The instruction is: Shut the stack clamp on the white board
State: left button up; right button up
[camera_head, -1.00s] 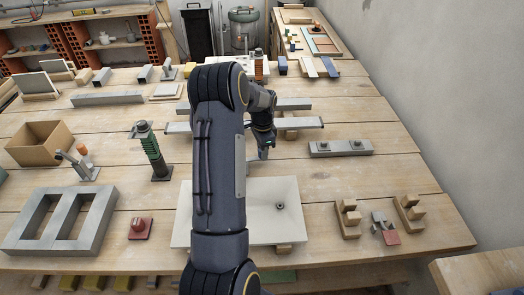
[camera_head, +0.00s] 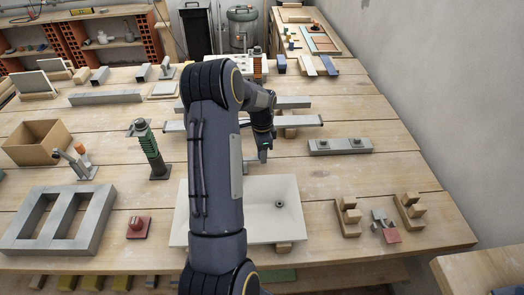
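A white board (camera_head: 280,225) lies flat at the front middle of the table, partly hidden behind my arm. A small round dark fitting (camera_head: 279,204) sits on its right half. I cannot tell for sure which thing is the stack clamp. A small metal clamp-like piece with a red pad (camera_head: 385,228) stands right of the board, apart from it. My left gripper (camera_head: 265,155) points down just beyond the board's far edge, near the grey bars. Its fingers are small and dark, and their opening cannot be made out. My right gripper is not in view.
Wooden blocks (camera_head: 347,217) stand right of the board. A grey bar with two knobs (camera_head: 340,146) lies to the right. A green spring post (camera_head: 150,152), a red block (camera_head: 138,228) and a grey double frame (camera_head: 60,220) are to the left. The table's right side has bare room.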

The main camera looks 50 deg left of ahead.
pick_arm(q)
jog(key=shift+o, duration=0.8)
jog(key=shift+r, duration=0.3)
jog(key=shift+r+b, duration=0.35)
jog(key=shift+r, duration=3.25)
